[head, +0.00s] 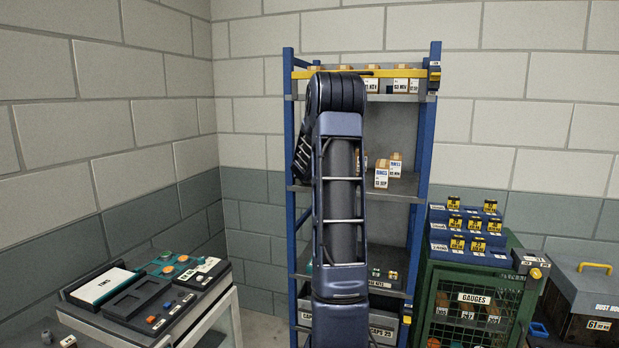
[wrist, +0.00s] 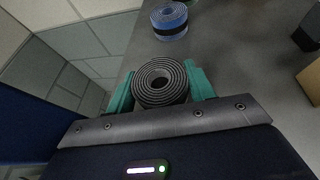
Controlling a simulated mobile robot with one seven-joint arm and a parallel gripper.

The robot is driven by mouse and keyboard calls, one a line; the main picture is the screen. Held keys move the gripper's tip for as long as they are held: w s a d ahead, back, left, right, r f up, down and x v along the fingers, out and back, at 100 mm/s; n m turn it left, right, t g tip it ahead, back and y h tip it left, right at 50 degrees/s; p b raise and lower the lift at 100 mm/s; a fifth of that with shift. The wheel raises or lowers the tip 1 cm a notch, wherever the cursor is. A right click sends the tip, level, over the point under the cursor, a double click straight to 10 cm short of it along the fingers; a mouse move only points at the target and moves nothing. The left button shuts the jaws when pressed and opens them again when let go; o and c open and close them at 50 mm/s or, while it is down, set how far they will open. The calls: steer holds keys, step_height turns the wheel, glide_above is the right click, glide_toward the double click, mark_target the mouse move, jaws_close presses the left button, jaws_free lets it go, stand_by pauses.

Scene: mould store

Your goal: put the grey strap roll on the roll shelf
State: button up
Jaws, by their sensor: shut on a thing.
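In the wrist view, my gripper (wrist: 160,88) has teal fingers on either side of the grey strap roll (wrist: 160,80) and is shut on it. The roll's coiled end faces the camera. It is over or on a grey shelf surface (wrist: 232,55), near that surface's left edge; I cannot tell whether it touches. A blue roll with a black band (wrist: 170,21) stands on the surface beyond it. In the head view, my raised arm is in front of the blue-framed shelf rack (head: 420,150) and hides its left part, with the gripper and grey roll not visible.
Small labelled boxes (head: 381,177) stand on the rack's middle level, and others (head: 401,84) on top behind a yellow bar (head: 385,73). A green gauge cage (head: 425,290) is at right and a bench (head: 150,310) at left. A tan box (wrist: 311,82) shows at the wrist view's right.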

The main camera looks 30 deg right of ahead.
steer(key=shift+f, duration=0.15)
steer(key=o, duration=1.1)
steer(key=shift+o, duration=0.2)
